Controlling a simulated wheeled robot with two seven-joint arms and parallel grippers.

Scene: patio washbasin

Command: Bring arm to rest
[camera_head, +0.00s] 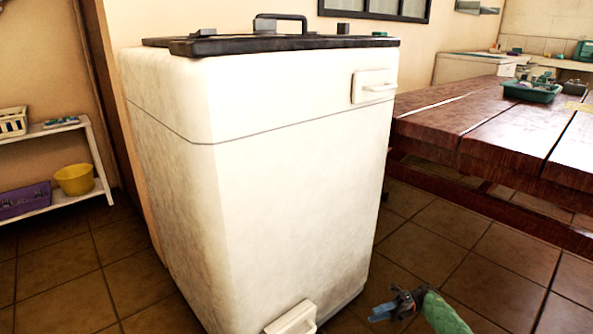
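My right gripper (384,310) is low in the head view, right of the white cabinet's lower front. Its bluish fingers point left, and a green and white section of my arm runs down to the right behind it. It appears over the tiled floor, apart from the table. The picture is too small to tell whether its fingers are open or shut, and I see no object clearly held in it. My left gripper and arm are not in view.
A tall white cabinet (300,190) with a dark top stands close in front, with handles at its upper right and bottom. A wooden table (480,125) bearing a green tray (532,92) is at right. A white shelf (60,198) holds a yellow bowl (74,180) at left.

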